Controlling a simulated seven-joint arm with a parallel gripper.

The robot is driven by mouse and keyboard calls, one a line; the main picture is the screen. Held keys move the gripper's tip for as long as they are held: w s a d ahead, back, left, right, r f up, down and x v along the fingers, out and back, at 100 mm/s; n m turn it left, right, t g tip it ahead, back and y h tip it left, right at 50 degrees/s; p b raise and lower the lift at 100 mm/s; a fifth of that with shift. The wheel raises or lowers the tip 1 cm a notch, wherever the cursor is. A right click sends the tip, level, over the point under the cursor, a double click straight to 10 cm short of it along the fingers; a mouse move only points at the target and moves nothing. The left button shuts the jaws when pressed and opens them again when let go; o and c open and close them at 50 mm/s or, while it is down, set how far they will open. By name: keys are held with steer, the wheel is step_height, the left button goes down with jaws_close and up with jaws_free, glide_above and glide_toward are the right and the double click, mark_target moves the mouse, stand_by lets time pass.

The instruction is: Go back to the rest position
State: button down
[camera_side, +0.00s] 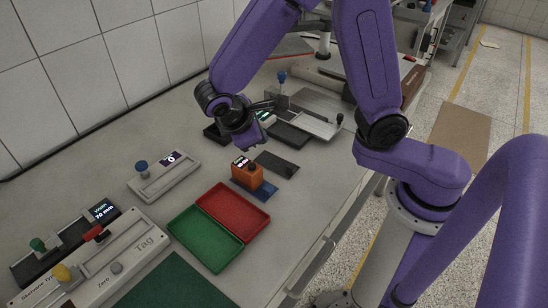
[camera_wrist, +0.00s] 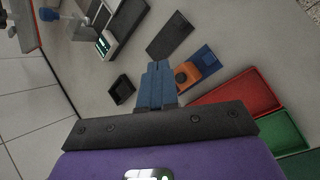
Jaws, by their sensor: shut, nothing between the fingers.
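My gripper (camera_wrist: 157,68) shows in the wrist view as two blue fingers pressed together, with nothing between them. In the side view my gripper hangs above the far middle of the table, behind the orange block (camera_side: 247,176), and its fingertips are hard to make out. The orange block sits on a blue base on the table and shows to the right of the fingers in the wrist view (camera_wrist: 186,75). A black open box (camera_wrist: 122,89) lies left of the fingers in the wrist view.
A red tray (camera_side: 234,207) and a green tray (camera_side: 203,239) stand side by side in front. A dark flat plate (camera_side: 277,164) lies behind the orange block. Devices with knobs (camera_side: 163,176) line the left side. The wall runs along the far left.

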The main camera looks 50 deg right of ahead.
steer(key=s+d+r+y, duration=0.1)
steer(key=s+y, duration=0.1)
steer(key=s, duration=0.4)
steer(key=s+d+r+n+y, duration=0.1)
steer(key=s+d+y, duration=0.1)
steer(key=s, duration=0.4)
steer(key=s+d+r+n+y, duration=0.1)
steer(key=s+d+y, duration=0.1)
steer(key=s, duration=0.5)
steer(key=shift+r+g+y, duration=0.4)
steer(key=shift+y, duration=0.5)
